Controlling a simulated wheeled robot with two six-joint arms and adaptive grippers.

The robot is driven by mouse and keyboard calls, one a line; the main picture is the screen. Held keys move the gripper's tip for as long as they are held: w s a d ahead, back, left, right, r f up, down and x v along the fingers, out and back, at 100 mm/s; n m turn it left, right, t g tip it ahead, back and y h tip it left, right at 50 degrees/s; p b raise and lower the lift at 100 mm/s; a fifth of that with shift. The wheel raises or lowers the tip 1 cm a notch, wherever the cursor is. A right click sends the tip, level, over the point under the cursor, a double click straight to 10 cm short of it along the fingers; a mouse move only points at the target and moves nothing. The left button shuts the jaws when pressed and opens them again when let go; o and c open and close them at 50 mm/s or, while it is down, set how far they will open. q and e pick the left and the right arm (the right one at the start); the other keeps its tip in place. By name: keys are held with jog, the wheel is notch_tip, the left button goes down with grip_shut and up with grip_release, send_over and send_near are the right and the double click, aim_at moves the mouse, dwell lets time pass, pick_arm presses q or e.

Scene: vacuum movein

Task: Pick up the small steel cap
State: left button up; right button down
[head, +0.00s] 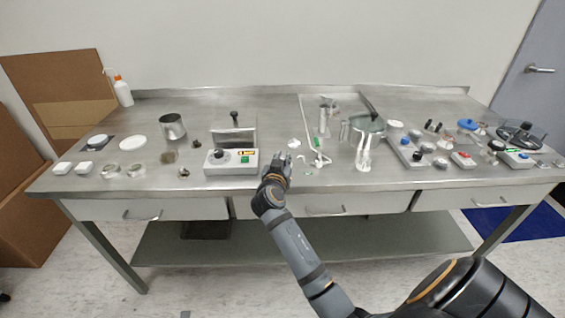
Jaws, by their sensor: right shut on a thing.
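My right gripper (279,160) is over the front middle of the steel bench, just right of a grey control box. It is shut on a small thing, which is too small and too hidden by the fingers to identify. I cannot make out a steel cap for certain. Two small dark metallic pieces lie to the left, one near the box (196,143) and one near the front edge (184,172). My left gripper is not in view.
The control box (231,161) stands close left of the gripper. A small white piece (294,142) lies just beyond it. Several small parts and boxes crowd the right end. A steel pot (172,127) stands at left.

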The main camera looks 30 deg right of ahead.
jog(key=shift+s+a, duration=0.1)
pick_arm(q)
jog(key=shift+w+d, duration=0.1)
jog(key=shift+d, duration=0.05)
pick_arm(e)
jog(key=shift+r, duration=0.25)
notch_tip(320, 180, up, 2)
jog(key=shift+r, duration=0.2)
pick_arm(q)
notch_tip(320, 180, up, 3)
jog(key=p, duration=0.2)
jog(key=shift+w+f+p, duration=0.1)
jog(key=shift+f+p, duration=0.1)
jog(key=shift+p, duration=0.15)
pick_arm(e)
jog(key=s+r, duration=1)
jog(key=s, duration=0.4)
jog(key=shift+d+r, duration=0.25)
